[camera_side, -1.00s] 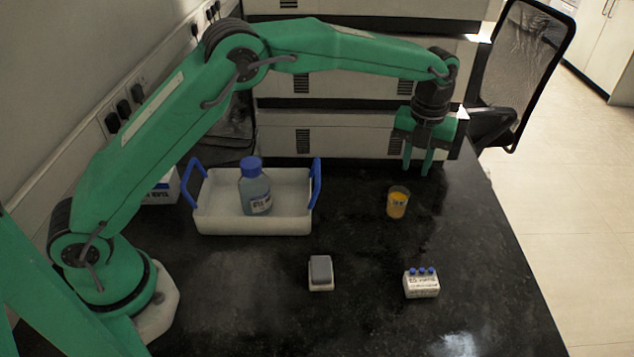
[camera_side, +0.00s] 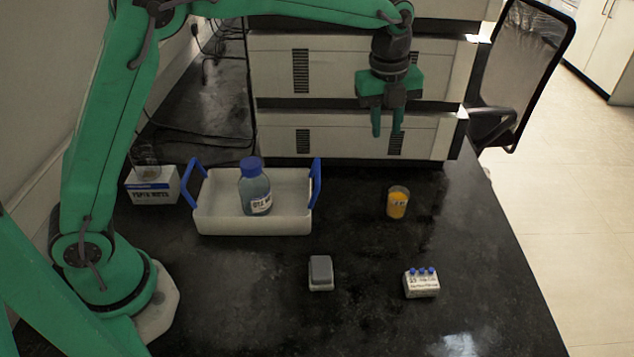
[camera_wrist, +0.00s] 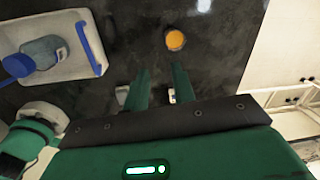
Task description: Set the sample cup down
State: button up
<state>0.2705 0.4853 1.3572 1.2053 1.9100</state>
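The sample cup (camera_side: 397,203), a clear cup with orange contents and a label, stands upright on the black bench, right of the tray. In the wrist view the cup (camera_wrist: 175,40) is seen from above, beyond the fingertips and apart from them. My gripper (camera_side: 387,132) hangs well above and behind the cup in the side view, fingers pointing down. The fingers are parted with nothing between them; the wrist view also shows the gap between the fingertips (camera_wrist: 159,70).
A white tray (camera_side: 205,215) with blue handles holds a blue-capped bottle (camera_side: 255,188). A small grey block (camera_side: 320,270) and a white rack with blue caps (camera_side: 421,284) stand nearer the front. A labelled white box (camera_side: 150,190) stands left of the tray. Large instruments (camera_side: 350,70) line the back.

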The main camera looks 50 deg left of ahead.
jog(key=s+a+r+n+t, duration=0.1)
jog(key=s+a+r+n, duration=0.25)
jog(key=s+n, duration=0.3)
jog(key=s+a+r+n+t, duration=0.1)
jog(key=s+a+r+n, duration=0.1)
jog(key=s+a+n, duration=0.4)
jog(key=s+a+r+n+t, duration=0.1)
jog(key=s+a+r+n, duration=0.1)
jog(key=s+n, duration=0.45)
jog(key=s+a+f+n, duration=0.1)
jog(key=s+f+n, duration=0.1)
jog(key=s, duration=0.3)
jog(key=s+a+f+n+t, duration=0.1)
jog(key=s+a+f+n, duration=0.1)
jog(key=s+n, duration=0.2)
jog(key=shift+s+t, duration=0.3)
jog(key=shift+s, duration=0.45)
